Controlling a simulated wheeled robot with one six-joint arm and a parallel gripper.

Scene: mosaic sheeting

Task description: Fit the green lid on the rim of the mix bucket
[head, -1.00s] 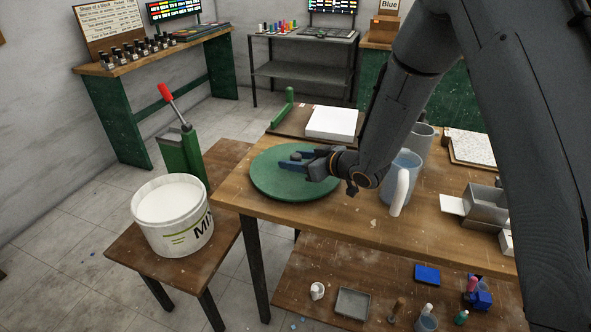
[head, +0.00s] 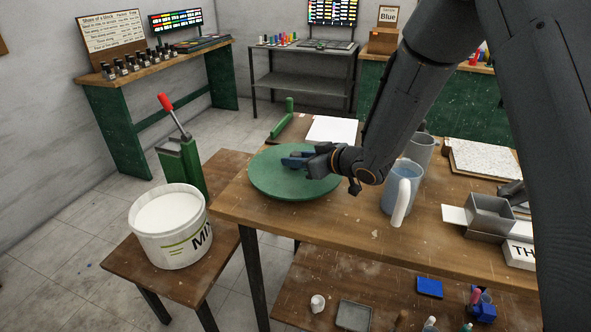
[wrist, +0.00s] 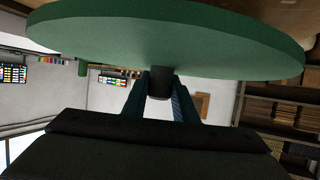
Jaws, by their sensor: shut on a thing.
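The green lid (head: 292,183) is a round disc with a dark knob, seen in the head view at the left end of the workbench. My gripper (head: 296,160) is shut on the knob at its middle. In the wrist view the lid (wrist: 170,35) fills the top, with the dark knob (wrist: 160,82) between the fingers (wrist: 160,95). I cannot tell whether the lid touches the bench top. The white mix bucket (head: 172,232) stands upright and open on a lower stool to the left, filled with pale material. The lid is apart from it, to its right.
The bucket's wooden stool (head: 185,288) stands left of the workbench (head: 345,232). A green tool with a red handle (head: 181,160) stands behind the bucket. A jug (head: 402,185) and metal tray (head: 490,213) are on the bench to the right.

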